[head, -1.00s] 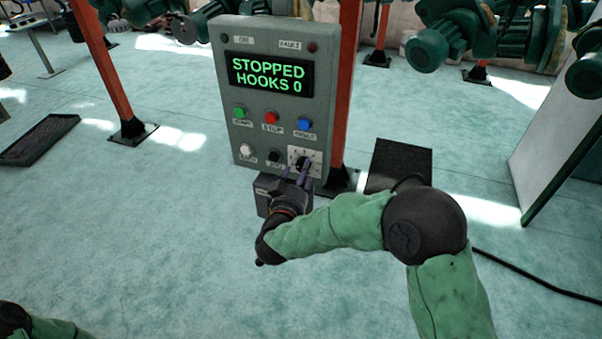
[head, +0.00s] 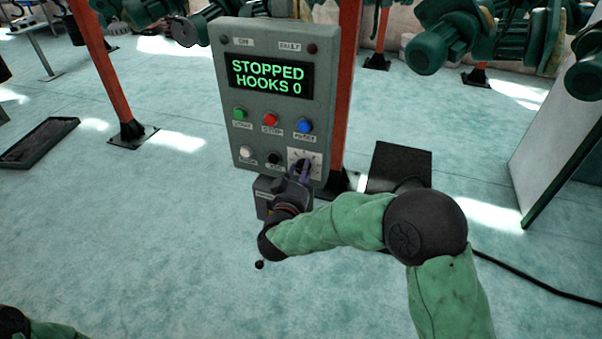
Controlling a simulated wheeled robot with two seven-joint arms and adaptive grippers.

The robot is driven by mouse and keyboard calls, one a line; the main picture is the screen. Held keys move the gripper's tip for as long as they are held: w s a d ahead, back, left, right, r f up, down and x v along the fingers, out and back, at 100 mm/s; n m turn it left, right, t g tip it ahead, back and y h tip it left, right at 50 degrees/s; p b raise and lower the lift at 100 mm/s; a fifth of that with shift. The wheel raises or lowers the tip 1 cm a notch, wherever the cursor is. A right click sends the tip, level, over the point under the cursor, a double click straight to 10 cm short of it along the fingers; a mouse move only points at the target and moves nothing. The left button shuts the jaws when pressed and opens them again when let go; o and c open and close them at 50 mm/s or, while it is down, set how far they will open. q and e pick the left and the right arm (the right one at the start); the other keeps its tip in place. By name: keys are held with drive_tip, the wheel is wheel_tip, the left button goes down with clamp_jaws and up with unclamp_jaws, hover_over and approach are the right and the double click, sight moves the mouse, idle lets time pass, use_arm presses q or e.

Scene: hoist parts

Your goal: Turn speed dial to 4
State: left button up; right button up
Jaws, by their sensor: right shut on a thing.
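The speed dial is a dark knob on a white scale plate (head: 314,157) at the lower right of the grey control panel (head: 232,100). The panel's display (head: 268,76) reads "STOPPED HOOKS 0". Of my left arm, only a part shows at the bottom left corner; its gripper is out of view.
Green (head: 239,114), red (head: 270,119) and blue (head: 305,125) buttons sit above the dial. A white button (head: 246,152) and a black one (head: 274,158) are left of it. Orange posts (head: 104,75) stand nearby. Green motors (head: 443,45) hang at the upper right.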

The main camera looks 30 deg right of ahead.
drive_tip(key=shift+a+f+m+h+b, duration=0.1)
drive_tip(key=shift+f+m+h+b, duration=0.1)
drive_tip(key=shift+m+b, duration=1.6)
drive_tip(key=shift+f+m+h+b, duration=0.1)
drive_tip(key=shift+f+m+b, duration=0.05)
drive_tip(key=shift+m+b, duration=1.6)
drive_tip(key=shift+m, duration=0.35)
drive_tip(key=o, duration=1.2)
drive_tip(key=shift+w+r, duration=0.1)
drive_tip(key=shift+c, duration=0.2)
drive_tip(key=v, duration=1.2)
